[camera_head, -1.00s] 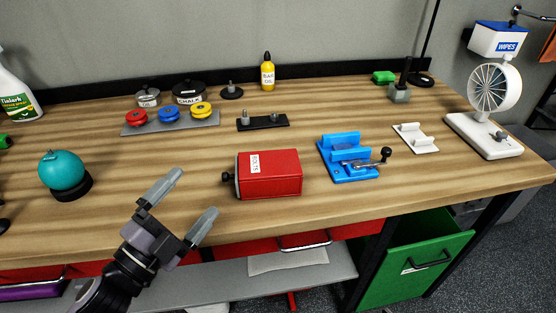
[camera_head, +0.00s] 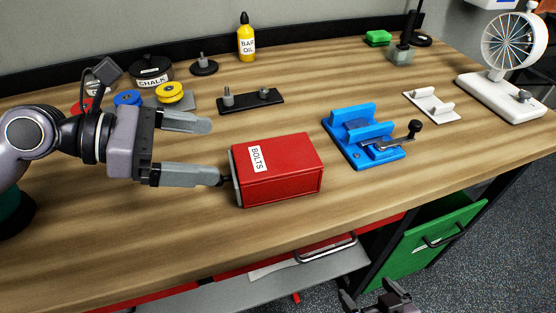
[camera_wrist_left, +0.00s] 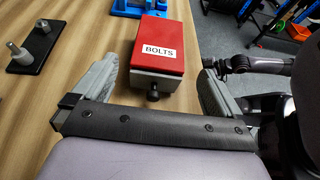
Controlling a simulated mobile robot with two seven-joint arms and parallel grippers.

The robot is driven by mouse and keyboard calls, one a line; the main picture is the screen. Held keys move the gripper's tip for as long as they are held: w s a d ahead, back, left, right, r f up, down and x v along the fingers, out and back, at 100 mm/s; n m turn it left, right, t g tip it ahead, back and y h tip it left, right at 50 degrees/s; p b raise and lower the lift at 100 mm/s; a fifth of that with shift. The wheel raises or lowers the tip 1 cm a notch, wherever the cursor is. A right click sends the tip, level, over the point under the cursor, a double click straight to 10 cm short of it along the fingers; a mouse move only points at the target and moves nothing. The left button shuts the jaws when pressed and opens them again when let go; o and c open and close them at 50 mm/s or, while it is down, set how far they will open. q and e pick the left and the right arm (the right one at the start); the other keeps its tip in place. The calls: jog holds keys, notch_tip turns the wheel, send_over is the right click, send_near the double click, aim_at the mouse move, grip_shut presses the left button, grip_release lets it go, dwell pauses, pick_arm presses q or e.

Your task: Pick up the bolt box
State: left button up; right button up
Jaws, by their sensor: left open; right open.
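The red bolt box (camera_head: 280,167) with a white BOLTS label sits on the wooden workbench, near its front edge. In the left wrist view the bolt box (camera_wrist_left: 158,50) shows its grey end and a dark knob facing me. My left gripper (camera_head: 207,151) is open and empty just left of the box, its fingers pointing at the knob end. In the left wrist view the left gripper (camera_wrist_left: 155,85) has its fingers spread to either side of the knob end. My right gripper (camera_head: 378,300) shows only partly at the bottom edge, low in front of the bench; it is open.
A blue vise (camera_head: 362,138) with a crank handle stands right of the box. A black plate with pegs (camera_head: 252,101) lies behind it. A yellow bottle (camera_head: 246,40), a chalk container (camera_head: 151,70) and a white fan (camera_head: 510,60) stand further off. A green drawer (camera_head: 430,240) hangs open below.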

aim_at(274, 155)
pick_arm(q)
jog(key=p+x, duration=0.1)
jog(key=x, duration=0.4)
jog(key=shift+d, duration=0.4)
jog(key=shift+w+d+f, duration=0.15)
jog(key=shift+d+f, duration=0.1)
jog(key=shift+d, duration=0.2)
jog(key=p+x, duration=0.1)
jog(key=x, duration=0.3)
jog(key=shift+f, duration=0.15)
jog(key=shift+w+d+f, duration=0.15)
jog(key=shift+d+f, duration=0.1)
jog(key=shift+d, duration=0.15)
jog(key=c, duration=0.7)
jog(key=shift+c, duration=0.4)
pick_arm(e)
jog(key=shift+s+d+r, duration=0.25)
jog(key=shift+d+r, duration=0.05)
jog(key=shift+r, duration=0.35)
pick_arm(q)
jog(key=shift+r, duration=0.2)
notch_tip(274, 155, up, 20)
pick_arm(e)
jog(key=shift+s+d, duration=0.1)
